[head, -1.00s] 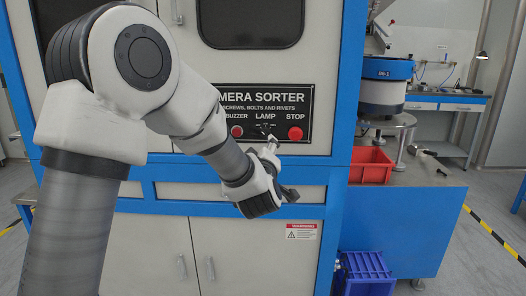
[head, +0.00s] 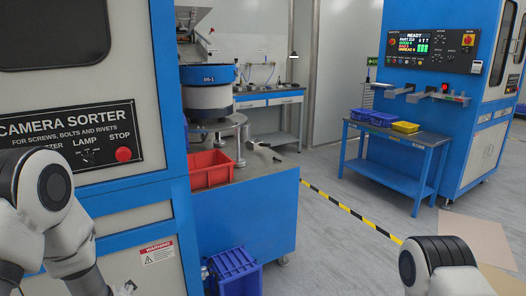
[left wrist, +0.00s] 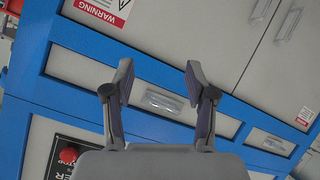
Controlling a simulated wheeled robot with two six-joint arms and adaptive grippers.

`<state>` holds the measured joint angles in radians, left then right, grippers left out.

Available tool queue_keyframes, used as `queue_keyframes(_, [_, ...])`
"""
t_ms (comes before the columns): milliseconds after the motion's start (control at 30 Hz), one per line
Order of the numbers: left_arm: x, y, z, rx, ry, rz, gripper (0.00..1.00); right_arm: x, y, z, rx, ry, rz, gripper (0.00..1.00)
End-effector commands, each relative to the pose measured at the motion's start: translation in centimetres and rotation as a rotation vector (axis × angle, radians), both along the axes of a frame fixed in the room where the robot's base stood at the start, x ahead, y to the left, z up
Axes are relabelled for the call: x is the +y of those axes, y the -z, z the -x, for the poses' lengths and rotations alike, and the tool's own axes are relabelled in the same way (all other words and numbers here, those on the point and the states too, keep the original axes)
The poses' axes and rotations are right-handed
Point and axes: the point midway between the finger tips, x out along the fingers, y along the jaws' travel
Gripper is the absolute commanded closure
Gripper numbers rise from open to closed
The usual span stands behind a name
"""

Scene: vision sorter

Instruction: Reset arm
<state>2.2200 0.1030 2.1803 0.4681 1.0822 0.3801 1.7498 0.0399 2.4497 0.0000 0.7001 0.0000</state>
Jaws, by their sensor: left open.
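My left gripper (left wrist: 158,82) is open in the left wrist view, with nothing between its two fingers. It faces the front of the camera sorter, whose blue frame (left wrist: 72,38) looks tilted there. In the head view my left arm is folded at the lower left, in front of the camera sorter (head: 180,190), and its gripper is mostly out of the frame. The control panel (head: 65,138) with the red stop button (head: 123,154) is just above that arm. A link of my right arm shows at the bottom right; its gripper is out of view.
A red bin (head: 210,172) sits on a blue bench (head: 245,215), with a blue crate (head: 235,277) on the floor below. A blue table (head: 405,150) with trays stands before another machine (head: 462,125) at the right. The floor between is open.

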Motion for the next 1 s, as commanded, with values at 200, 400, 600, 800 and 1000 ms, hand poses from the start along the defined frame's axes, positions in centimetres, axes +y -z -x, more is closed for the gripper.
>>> queue_keyframes(200, [-3.9, 15.2, 11.7, 0.468, 0.214, 0.006, 0.44, 0.0, 0.0, 0.0, 0.000, 0.000, 0.000, 0.60])
queue_keyframes(400, [-7.1, 21.6, 22.6, 0.806, 0.431, 0.040, 0.44, 0.0, 0.0, 0.0, 0.000, 0.000, 0.000, 0.60])
queue_keyframes(600, [-10.6, 22.2, 32.0, 1.098, 0.779, 0.080, 0.44, 0.0, 0.0, 0.0, 0.000, 0.000, 0.000, 0.60])
queue_keyframes(800, [-10.9, 15.1, 32.4, 1.126, 0.849, 0.060, 0.44, 0.0, -7.3, -0.1, -0.001, 0.000, 0.000, 0.60])
queue_keyframes(1000, [-10.8, 9.8, 32.3, 1.124, 0.846, 0.060, 0.44, 0.0, -12.6, 0.0, 0.000, 0.000, 0.000, 0.60])
